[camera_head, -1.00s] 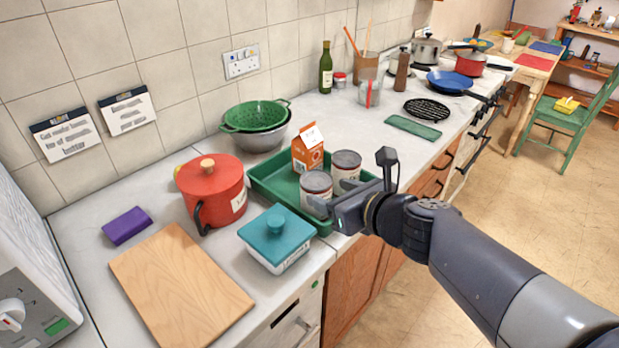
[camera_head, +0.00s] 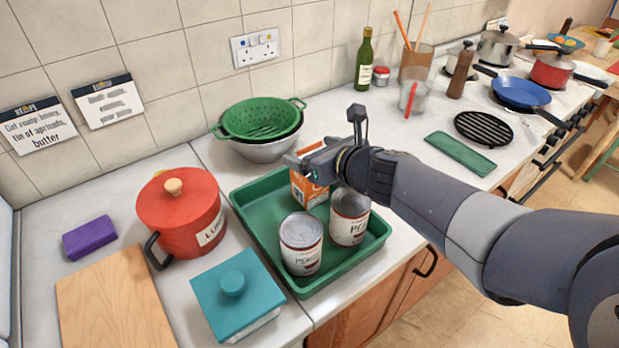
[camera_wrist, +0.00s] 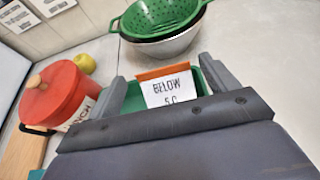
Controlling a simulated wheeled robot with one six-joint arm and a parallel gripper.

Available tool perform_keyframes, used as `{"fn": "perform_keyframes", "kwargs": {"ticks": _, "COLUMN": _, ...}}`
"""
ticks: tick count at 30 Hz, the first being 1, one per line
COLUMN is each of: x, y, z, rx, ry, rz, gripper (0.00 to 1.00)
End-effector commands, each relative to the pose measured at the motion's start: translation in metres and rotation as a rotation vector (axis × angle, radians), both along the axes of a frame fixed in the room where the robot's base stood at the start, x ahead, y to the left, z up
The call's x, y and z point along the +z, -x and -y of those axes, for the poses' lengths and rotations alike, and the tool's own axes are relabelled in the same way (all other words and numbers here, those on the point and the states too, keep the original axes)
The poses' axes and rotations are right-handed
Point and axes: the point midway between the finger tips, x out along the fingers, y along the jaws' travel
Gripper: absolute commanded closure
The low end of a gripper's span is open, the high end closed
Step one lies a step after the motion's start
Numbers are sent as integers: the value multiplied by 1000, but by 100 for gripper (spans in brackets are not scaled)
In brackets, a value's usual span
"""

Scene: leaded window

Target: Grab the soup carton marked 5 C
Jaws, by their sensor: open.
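The soup carton (camera_head: 304,186) is orange and white and stands in the green tray (camera_head: 262,249), behind two cans. In the wrist view the carton (camera_wrist: 167,90) shows a white label reading "BELOW 5 C" under an orange edge. My gripper (camera_wrist: 163,88) is open, with one finger on each side of the carton in that view. In the head view my gripper (camera_head: 312,165) is at the carton's upper part and hides some of it. I cannot tell whether the fingers touch it.
Two cans, one at the front (camera_head: 301,246) and one at the right (camera_head: 349,218), stand in the tray close to the carton. A green colander (camera_head: 262,119) is behind it. A red pot (camera_head: 180,214) and a teal-lidded container (camera_head: 236,294) stand at the left.

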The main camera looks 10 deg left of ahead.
Motion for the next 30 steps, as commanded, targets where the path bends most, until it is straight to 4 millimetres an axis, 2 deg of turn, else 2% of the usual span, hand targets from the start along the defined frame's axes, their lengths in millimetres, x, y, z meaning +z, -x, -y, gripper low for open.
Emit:
{"fn": "perform_keyframes", "kwargs": {"ticks": 8, "x": -14, "y": -23, "z": -22, "rx": 0, "ry": 1, "rz": -2, "gripper": 19}}
{"fn": "perform_keyframes", "kwargs": {"ticks": 17, "x": -14, "y": -25, "z": -24, "rx": -1, "ry": 0, "rz": 0, "gripper": 19}}
{"fn": "perform_keyframes", "kwargs": {"ticks": 30, "x": -14, "y": -25, "z": -24, "rx": -1, "ry": 1, "rz": 0, "gripper": 55}}
